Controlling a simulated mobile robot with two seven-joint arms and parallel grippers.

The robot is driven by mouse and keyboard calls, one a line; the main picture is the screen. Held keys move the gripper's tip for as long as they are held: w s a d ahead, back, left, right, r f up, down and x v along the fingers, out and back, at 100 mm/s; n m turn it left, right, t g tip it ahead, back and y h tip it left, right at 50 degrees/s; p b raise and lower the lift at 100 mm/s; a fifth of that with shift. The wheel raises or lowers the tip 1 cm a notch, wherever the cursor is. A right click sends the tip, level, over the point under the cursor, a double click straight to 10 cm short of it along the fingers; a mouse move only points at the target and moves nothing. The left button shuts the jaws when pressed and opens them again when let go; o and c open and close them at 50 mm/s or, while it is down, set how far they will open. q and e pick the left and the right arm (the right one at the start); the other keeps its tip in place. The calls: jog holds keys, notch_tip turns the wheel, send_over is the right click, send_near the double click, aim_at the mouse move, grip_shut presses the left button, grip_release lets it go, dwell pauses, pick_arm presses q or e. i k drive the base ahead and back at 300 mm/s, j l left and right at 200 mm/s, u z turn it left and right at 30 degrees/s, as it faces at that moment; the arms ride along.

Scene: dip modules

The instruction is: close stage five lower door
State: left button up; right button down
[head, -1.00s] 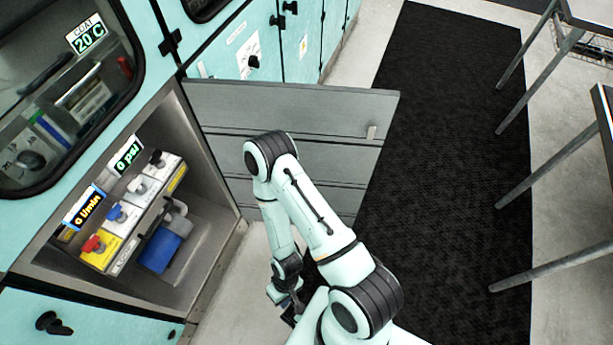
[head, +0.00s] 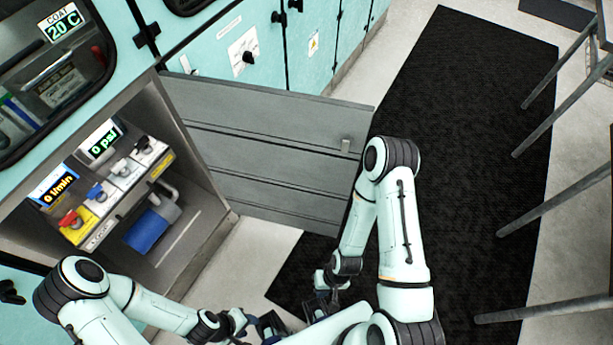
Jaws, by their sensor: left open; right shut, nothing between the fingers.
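The lower door (head: 265,145) stands wide open, swung out to the right of its compartment (head: 190,235). My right gripper (head: 318,303) is low, below the door's bottom free corner, shut and empty. My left arm comes in at the lower left, in front of the compartment. My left gripper (head: 268,326) is open at the bottom edge; its fingertips are small and partly hidden.
The open compartment holds a panel with red, blue and white valves (head: 105,195), lit displays (head: 52,187) and a blue cylinder (head: 150,230). A black mat (head: 470,130) covers the floor right of the door. Metal table legs (head: 550,190) stand at the far right.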

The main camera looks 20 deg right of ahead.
aim_at(274, 155)
jog(key=l+u, duration=0.15)
jog(key=l, duration=0.95)
jog(key=l+u, duration=0.3)
jog(key=l, duration=0.2)
jog(key=k+l+u, duration=0.1)
jog(key=l+u, duration=0.15)
jog(key=l, duration=0.25)
jog(key=l+u, duration=0.35)
jog(key=l, duration=0.15)
jog(key=l+u, duration=0.35)
jog(key=l, duration=0.2)
jog(key=l+u, duration=0.8)
jog(key=i+l+u, duration=0.25)
jog(key=l+u, duration=0.25)
jog(key=l, duration=0.2)
